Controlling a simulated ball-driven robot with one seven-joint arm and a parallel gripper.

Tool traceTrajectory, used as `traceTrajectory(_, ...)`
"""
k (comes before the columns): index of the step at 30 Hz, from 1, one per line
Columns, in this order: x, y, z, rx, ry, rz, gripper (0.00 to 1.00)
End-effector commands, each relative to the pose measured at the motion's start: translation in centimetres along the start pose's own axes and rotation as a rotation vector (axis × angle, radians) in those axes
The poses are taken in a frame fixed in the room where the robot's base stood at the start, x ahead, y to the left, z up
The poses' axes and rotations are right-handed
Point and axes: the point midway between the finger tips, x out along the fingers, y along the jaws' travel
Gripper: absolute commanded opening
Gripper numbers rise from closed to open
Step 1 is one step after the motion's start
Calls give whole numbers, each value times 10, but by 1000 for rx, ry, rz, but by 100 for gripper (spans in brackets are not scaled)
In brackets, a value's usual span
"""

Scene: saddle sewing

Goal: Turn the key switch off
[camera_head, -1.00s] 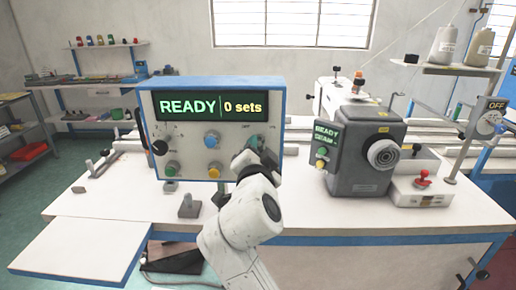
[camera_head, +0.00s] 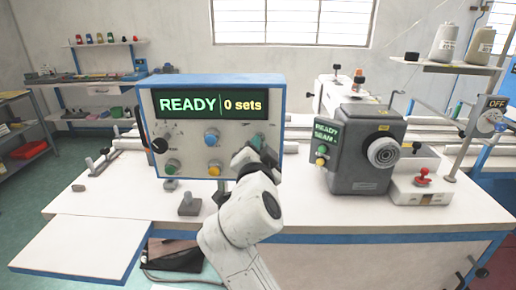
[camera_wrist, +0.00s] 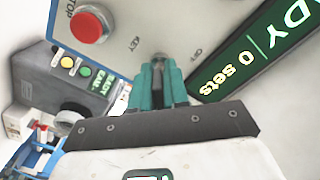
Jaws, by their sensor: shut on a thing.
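The control panel (camera_head: 184,133) is a blue-edged white box with a lit display (camera_head: 212,105) reading "READY 0 sets". My gripper (camera_head: 247,152) is at the panel's right side, in front of the key switch, and hides it in the head view. In the wrist view my gripper's teal fingers (camera_wrist: 158,86) are closed around the key switch (camera_wrist: 159,60), between the printed words "KEY" and "OFF". Only a small part of the switch shows. A red stop button (camera_wrist: 88,27) sits beside it in the wrist view.
Other panel controls are a black knob (camera_head: 160,146), a blue knob (camera_head: 211,139), a green button (camera_head: 172,168) and a yellow button (camera_head: 214,168). A grey sewing head (camera_head: 362,150) stands to the right. A small metal post (camera_head: 189,204) stands in front of the panel.

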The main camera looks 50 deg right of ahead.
Motion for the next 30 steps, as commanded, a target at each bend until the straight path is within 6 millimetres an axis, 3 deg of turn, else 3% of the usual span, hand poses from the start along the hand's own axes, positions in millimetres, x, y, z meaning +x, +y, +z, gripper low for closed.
traceTrajectory(11, 0, 1, 1, -215, -2, 1, 0)
traceTrajectory(30, 0, 2, -1, -823, -2, 1, 0)
